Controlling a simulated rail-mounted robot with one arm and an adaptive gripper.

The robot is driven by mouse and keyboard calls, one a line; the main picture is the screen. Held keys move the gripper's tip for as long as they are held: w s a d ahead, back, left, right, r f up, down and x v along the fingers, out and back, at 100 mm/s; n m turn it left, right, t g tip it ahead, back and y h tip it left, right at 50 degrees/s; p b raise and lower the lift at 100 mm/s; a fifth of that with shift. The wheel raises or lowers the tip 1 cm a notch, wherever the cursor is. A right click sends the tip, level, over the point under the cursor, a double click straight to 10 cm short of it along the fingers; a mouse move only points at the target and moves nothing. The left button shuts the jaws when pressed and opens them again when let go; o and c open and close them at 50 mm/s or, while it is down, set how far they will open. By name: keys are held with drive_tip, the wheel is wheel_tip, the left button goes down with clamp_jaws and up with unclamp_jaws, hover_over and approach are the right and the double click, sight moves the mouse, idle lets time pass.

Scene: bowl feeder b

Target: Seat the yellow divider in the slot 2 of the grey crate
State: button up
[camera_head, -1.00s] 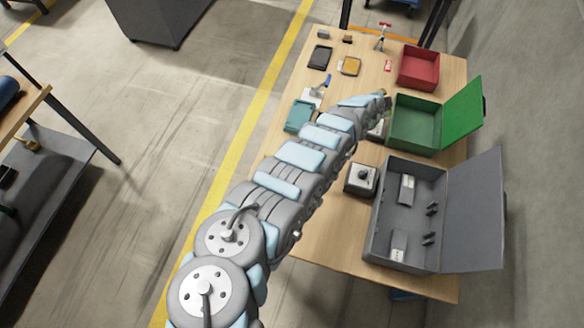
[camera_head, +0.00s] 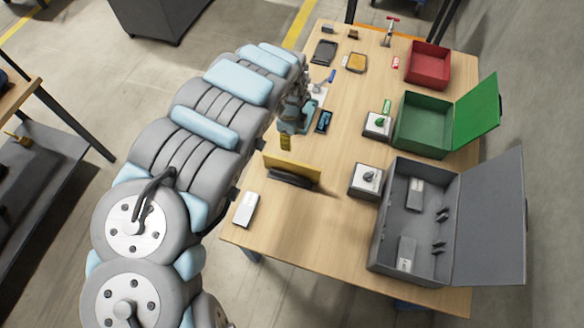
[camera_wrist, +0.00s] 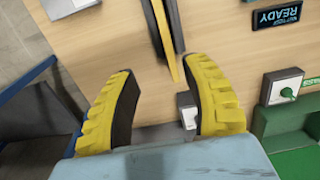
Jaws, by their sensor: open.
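The yellow divider (camera_head: 300,165) stands upright on edge in a dark holder (camera_head: 291,179) near the table's left side. In the wrist view the divider (camera_wrist: 173,45) shows as a thin edge with dark holder parts beside it. My gripper (camera_head: 286,143) is open and empty, just behind the divider in the head view. In the wrist view my gripper (camera_wrist: 160,68) has its yellow fingers spread, with the divider's near end around the gap; I cannot tell the height between them. The grey crate (camera_head: 401,268) stands open at right front, with dark slot clips (camera_head: 441,214) inside.
A box with a dark knob (camera_head: 366,179) stands between holder and grey crate. A green-button box (camera_head: 376,124) and green crate (camera_head: 424,122) stand behind. A white box (camera_head: 246,208) lies at the left edge. A READY display (camera_wrist: 277,15) is near my gripper. The front middle is clear.

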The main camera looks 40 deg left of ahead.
drive_tip(key=b, duration=0.3)
approach(292, 162)
wheel_tip(292, 162, down, 6)
drive_tip(key=r, duration=0.1)
drive_tip(key=shift+w+f+b, duration=0.1)
drive_tip(key=shift+f+b, duration=0.9)
drive_tip(key=shift+f, duration=1.85)
drive_tip(key=shift+c, duration=0.3)
clamp_jaws()
